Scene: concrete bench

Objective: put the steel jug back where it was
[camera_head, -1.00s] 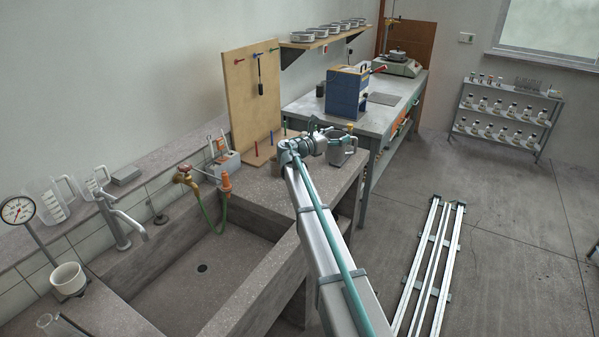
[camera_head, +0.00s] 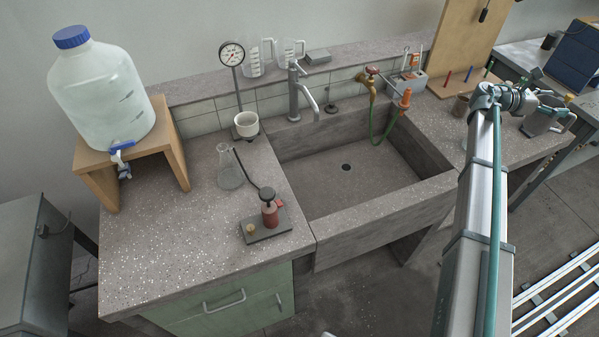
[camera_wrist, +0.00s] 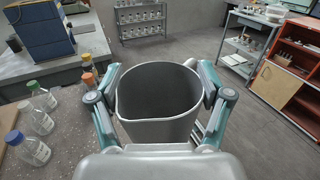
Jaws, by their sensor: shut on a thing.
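The steel jug (camera_wrist: 158,128) is grey, open-topped and looks empty. In the wrist view it fills the middle, mouth towards me, with my gripper's (camera_wrist: 161,100) two fingers closed on its opposite sides. In the head view the jug (camera_head: 540,123) shows small at the right end of the concrete bench (camera_head: 510,145), partly hidden by my gripper (camera_head: 556,104). I cannot tell whether its base touches the bench or hangs above it.
Several capped bottles (camera_wrist: 38,122) stand left of the jug. The sink (camera_head: 355,180) lies left of my arm. On the left worktop are a glass flask (camera_head: 229,170), a small red pump (camera_head: 269,212) and a big water bottle (camera_head: 100,90) on a wooden stand. Worktop front is clear.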

